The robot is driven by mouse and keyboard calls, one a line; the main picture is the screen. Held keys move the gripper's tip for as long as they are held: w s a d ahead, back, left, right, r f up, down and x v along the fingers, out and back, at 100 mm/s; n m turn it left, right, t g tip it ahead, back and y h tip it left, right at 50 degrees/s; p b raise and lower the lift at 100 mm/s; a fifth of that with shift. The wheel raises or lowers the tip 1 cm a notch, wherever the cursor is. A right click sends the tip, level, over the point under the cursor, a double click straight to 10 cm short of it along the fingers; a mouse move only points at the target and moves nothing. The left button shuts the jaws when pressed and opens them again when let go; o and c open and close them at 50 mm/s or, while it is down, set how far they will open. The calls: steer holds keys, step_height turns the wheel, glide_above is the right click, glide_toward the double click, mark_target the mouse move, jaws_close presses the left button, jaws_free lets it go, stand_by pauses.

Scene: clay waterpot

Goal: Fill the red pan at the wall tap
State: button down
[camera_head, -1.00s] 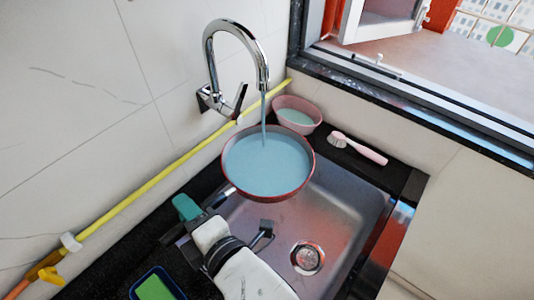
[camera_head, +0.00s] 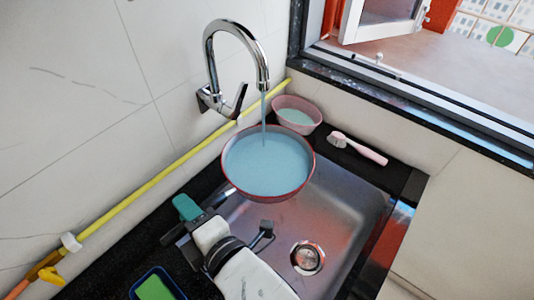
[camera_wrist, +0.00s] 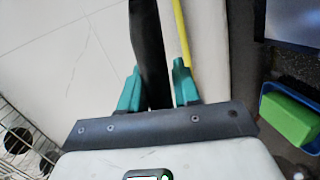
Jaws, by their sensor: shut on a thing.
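The red pan (camera_head: 304,181) is held level over the sink, below the wall tap (camera_head: 236,32). A thin stream of water (camera_head: 264,112) runs from the spout into it. Pale blue water (camera_head: 266,163) covers the inside of the pan up to near the rim. My gripper (camera_head: 203,206) is to the lower left of the pan, shut on its handle (camera_head: 229,191). In the wrist view, the green fingers of my gripper (camera_wrist: 157,86) close on the dark handle (camera_wrist: 149,45). The tap's lever (camera_head: 240,100) is at the right of its wall mount.
The metal sink (camera_head: 345,215) has a round drain (camera_head: 307,258). A pink bowl (camera_head: 311,108) with pale contents and a pink brush (camera_head: 358,148) are behind it. A green sponge in a blue tray (camera_head: 155,287) is at lower left. A yellow hose (camera_head: 150,196) runs along the wall.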

steer(key=s+d+p, duration=0.2)
steer(key=s+d, duration=0.5)
steer(key=d, duration=0.2)
steer(key=shift+s+d+r, duration=0.15)
steer(key=shift+d, duration=0.05)
stand_by(0.3)
stand_by(0.4)
